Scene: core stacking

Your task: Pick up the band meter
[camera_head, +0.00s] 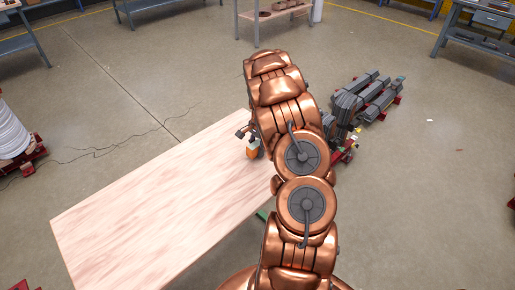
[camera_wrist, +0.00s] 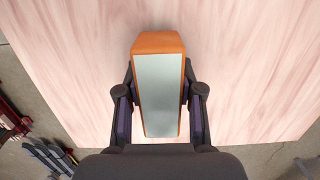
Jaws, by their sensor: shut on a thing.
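The band meter (camera_wrist: 159,90) is an orange block with a flat silver-grey face. In the wrist view it sits upright in the picture between the two dark fingers of my gripper (camera_wrist: 160,95), which are shut on its sides. In the head view a small orange part of the band meter (camera_head: 253,152) shows beside my copper arm, near the right edge of the wooden table (camera_head: 150,200). My gripper (camera_head: 250,138) is mostly hidden there by the arm. I cannot tell whether the meter touches the table.
The rest of the tabletop is bare. Dark grey bars on a red stand (camera_head: 365,97) are on the floor to the right. A white coil (camera_head: 12,135) on a red base stands at the left. Workbenches (camera_head: 485,30) line the back, with open floor between.

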